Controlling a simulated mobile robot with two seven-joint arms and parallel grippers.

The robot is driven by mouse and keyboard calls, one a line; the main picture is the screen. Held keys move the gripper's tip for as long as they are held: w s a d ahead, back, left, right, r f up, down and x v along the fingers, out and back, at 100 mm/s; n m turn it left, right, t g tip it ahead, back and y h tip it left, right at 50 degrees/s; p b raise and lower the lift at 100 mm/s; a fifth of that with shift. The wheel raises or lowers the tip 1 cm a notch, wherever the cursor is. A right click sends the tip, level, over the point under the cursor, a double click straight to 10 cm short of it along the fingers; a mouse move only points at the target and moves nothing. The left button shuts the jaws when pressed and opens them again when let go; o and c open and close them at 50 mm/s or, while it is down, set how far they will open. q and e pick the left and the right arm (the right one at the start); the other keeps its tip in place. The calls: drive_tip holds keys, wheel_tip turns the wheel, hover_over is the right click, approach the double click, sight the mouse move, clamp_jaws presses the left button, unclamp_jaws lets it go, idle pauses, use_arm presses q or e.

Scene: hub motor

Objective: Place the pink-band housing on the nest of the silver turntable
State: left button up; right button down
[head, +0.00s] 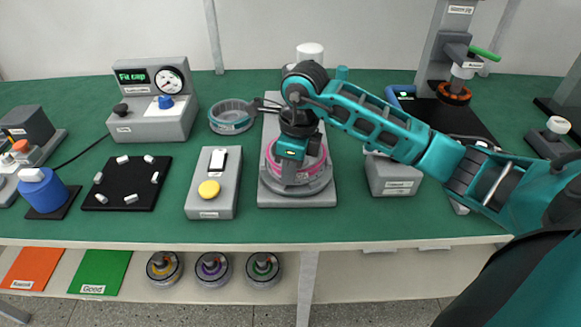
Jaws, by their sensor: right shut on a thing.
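The pink-band housing (318,183) is a round grey ring with a pink stripe. It is directly over the silver turntable (299,201), at the front of a grey base plate (270,128). My right gripper (287,176) points down and is shut on the housing, covering much of it. The nest is hidden under the housing and gripper. I cannot tell whether the housing rests on the nest or hangs just above it. My left gripper is not in view.
A grey box with a yellow button (209,189) stands left of the turntable, and a grey block (393,178) stands right. A grey ring with a teal band (231,117) lies behind left. Several housings sit on the lower shelf (332,290). The front table strip is clear.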

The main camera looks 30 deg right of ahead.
drive_tip(key=c, duration=1.1)
unclamp_jaws()
wheel_tip(320, 180, up, 12)
drive_tip(key=s, duration=0.1)
drive_tip(key=shift+d+p, duration=0.3)
drive_tip(key=shift+d, duration=0.15)
